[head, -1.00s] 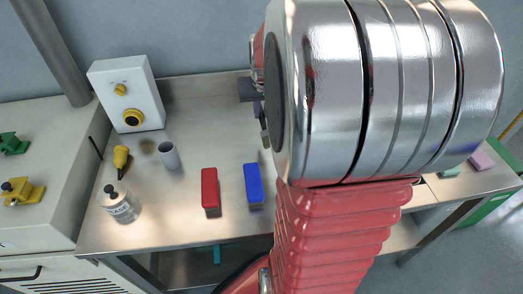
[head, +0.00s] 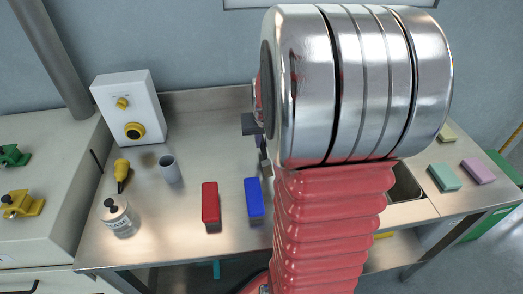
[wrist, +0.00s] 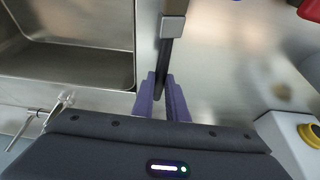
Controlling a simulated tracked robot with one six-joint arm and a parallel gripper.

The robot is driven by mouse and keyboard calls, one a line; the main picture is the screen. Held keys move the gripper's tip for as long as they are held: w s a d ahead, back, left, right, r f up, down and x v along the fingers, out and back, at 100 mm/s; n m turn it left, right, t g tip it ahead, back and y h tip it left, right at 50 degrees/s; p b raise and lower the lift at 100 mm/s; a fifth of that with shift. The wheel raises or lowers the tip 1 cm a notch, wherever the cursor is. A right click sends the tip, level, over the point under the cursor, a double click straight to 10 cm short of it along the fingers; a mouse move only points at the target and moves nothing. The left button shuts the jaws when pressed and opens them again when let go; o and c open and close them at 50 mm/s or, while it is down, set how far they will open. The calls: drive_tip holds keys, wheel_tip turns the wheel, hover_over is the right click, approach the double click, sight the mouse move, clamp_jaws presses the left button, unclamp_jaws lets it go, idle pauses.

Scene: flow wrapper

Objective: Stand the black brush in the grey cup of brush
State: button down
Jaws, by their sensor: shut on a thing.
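The black brush shows in the wrist view, with its dark handle (wrist: 165,62) and a grey metal block (wrist: 173,27) towards the top of the picture. My gripper (wrist: 161,88) has its purple fingers shut on the handle. In the head view the gripper (head: 263,143) is mostly hidden behind my arm, above the worktop, with a grey piece of the brush (head: 266,168) just below it. The grey cup (head: 170,170) stands upright on the worktop to the left of the gripper, well apart from it. The cup cannot be made out in the wrist view.
Between cup and arm stand a red block (head: 210,204) and a blue block (head: 254,198). A white control box (head: 129,108) stands behind. A sink (head: 405,184) and sponges (head: 445,177) lie right.

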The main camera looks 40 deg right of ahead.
sight(263, 146)
drive_tip(key=shift+f, duration=1.95)
drive_tip(key=c, duration=1.7)
unclamp_jaws()
drive_tip(key=shift+c, duration=0.2)
drive_tip(key=shift+v, duration=6.1)
